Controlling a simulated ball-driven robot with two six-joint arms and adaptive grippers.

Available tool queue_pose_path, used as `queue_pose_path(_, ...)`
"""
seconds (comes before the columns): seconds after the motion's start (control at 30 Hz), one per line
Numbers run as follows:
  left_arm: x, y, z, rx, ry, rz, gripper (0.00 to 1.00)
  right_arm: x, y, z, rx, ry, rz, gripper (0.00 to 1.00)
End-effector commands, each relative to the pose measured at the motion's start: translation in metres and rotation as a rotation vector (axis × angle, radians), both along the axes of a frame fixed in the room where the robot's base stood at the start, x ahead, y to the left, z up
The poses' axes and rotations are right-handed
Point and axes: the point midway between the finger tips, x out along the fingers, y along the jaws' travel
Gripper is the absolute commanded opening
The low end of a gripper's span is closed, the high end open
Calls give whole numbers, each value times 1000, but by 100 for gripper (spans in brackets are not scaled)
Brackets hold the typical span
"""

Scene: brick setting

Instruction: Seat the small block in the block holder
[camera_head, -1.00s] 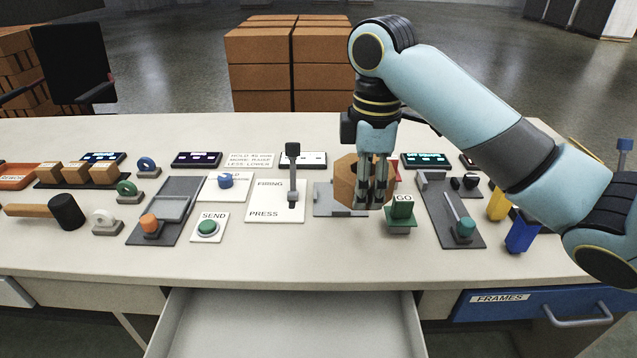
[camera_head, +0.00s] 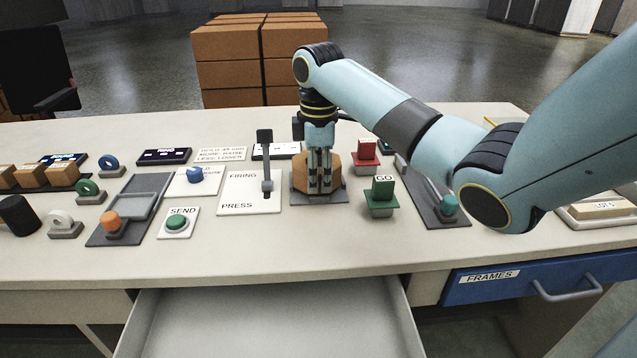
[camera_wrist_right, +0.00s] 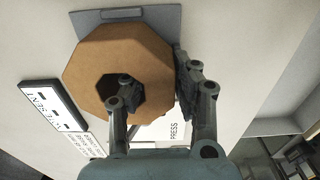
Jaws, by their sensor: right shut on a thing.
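My right gripper (camera_head: 320,190) points down and is shut on a brown octagonal block (camera_head: 300,172) with a hole through it. In the right wrist view one finger of the gripper (camera_wrist_right: 155,95) is in the hole of the octagonal block (camera_wrist_right: 95,55) and the other is outside its wall. The block is at a flat grey plate (camera_head: 340,196), which also shows behind it in the wrist view (camera_wrist_right: 165,22). I cannot tell whether the block touches the plate. Several small brown blocks (camera_head: 35,176) sit on a dark tray at far left. My left gripper is not in view.
A black-handled lever (camera_head: 265,160) on the FIRING panel (camera_head: 240,188) stands close left. A green GO block (camera_head: 382,188) and a red block (camera_head: 366,152) stand close right. An open drawer (camera_head: 265,310) is below the front edge. The front strip of the bench is clear.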

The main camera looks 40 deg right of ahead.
Motion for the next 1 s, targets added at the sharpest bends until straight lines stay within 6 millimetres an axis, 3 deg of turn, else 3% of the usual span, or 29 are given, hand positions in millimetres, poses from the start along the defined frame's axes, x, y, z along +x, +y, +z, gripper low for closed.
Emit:
queue_pose_path(0.07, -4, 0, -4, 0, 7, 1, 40, 0, 0, -11, 0, 1, 0, 0)
queue_pose_path(0.8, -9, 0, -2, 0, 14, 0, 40, -2, 1, -26, 2, 5, -1, 0)
queue_pose_path(0.83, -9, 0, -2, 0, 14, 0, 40, -3, 1, -27, 2, 7, -1, 29)
queue_pose_path(1.0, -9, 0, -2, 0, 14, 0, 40, -3, 1, -28, 3, 8, -1, 51)
